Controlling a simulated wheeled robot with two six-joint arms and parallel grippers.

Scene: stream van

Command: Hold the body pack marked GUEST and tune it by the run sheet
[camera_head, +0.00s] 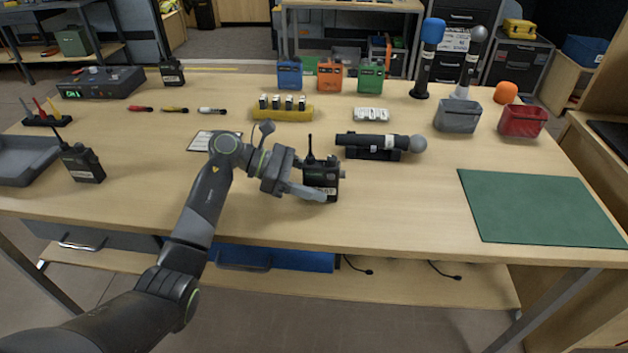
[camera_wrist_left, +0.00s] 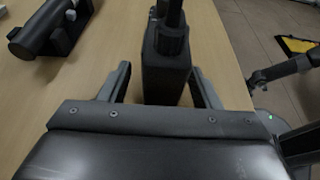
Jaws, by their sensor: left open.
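A black body pack (camera_head: 325,182) with a short antenna stands on the table near its front edge; its pale label is too small to read. My left gripper (camera_head: 312,192) is at this pack. In the left wrist view the gripper (camera_wrist_left: 160,70) is open, with one finger on each side of the pack (camera_wrist_left: 166,77) and gaps beside it. A second black pack (camera_head: 83,165) stands at the left, and a third (camera_head: 172,73) at the back left. A white printed sheet (camera_head: 201,141) lies partly behind my arm, its text unreadable. My right gripper is not in view.
A dark microphone in a cradle (camera_head: 372,153) lies just behind the pack. A yellow battery holder (camera_head: 282,113) stands farther back. Grey (camera_head: 457,117) and red (camera_head: 522,121) bins stand at the right. A green mat (camera_head: 540,208) lies bare at the front right.

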